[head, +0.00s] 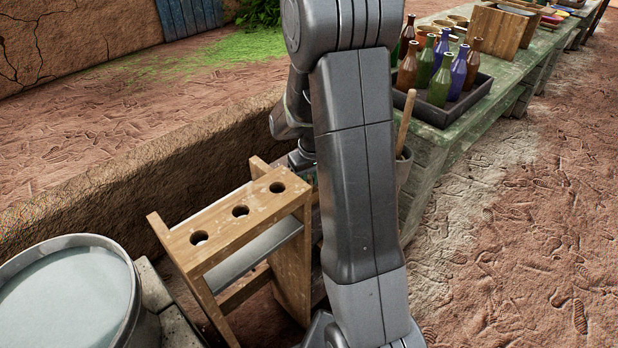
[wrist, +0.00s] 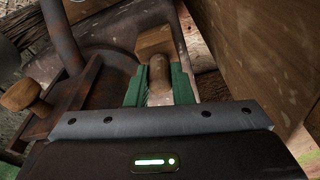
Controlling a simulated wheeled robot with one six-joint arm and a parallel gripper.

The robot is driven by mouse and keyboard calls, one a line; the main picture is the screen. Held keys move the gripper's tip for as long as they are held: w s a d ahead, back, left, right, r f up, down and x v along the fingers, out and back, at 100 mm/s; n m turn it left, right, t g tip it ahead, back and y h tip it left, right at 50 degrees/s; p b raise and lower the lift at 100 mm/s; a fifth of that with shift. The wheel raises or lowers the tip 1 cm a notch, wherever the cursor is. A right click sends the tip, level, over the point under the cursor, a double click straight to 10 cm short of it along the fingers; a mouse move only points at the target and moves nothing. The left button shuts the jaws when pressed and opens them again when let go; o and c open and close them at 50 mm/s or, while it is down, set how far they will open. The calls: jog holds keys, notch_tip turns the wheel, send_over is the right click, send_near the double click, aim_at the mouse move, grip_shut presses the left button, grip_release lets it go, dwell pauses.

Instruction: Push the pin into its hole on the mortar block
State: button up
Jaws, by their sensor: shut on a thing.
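In the wrist view, my gripper (wrist: 159,88) has its green fingers shut on a light wooden pin (wrist: 160,72) with a rounded end. A squarer wooden piece (wrist: 155,42) lies just beyond it; I cannot tell whether the two are one part. In the head view my arm hides the gripper and the pin. I cannot clearly identify the mortar block, and no hole shows at the pin's end.
A wooden rack (head: 225,228) with three round holes stands left of my arm. A rusty metal piece (wrist: 90,75) and a wooden knob (wrist: 22,95) lie left of my gripper. A tray of bottles (head: 437,112) stands on the bench at right. A round metal tub (head: 130,300) is front left.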

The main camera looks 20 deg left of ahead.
jog(key=o, duration=0.9)
jog(key=shift+o, duration=0.2)
notch_tip(320, 180, up, 14)
jog(key=s+d+p, duration=0.1)
jog(key=p, duration=0.1)
jog(key=shift+s+d+f, duration=0.15)
jog(key=shift+d+f, duration=0.05)
jog(key=shift+d, duration=0.15)
jog(key=shift+f, duration=0.1)
jog(key=f, duration=0.4)
jog(key=w+a+f+b, duration=0.1)
jog(key=f, duration=0.8)
jog(key=shift+w+a+f+b, duration=0.15)
jog(key=shift+a+f+b, duration=0.05)
jog(key=shift+a+b, duration=0.2)
jog(key=shift+d+r, duration=0.1)
jog(key=shift+r, duration=0.3)
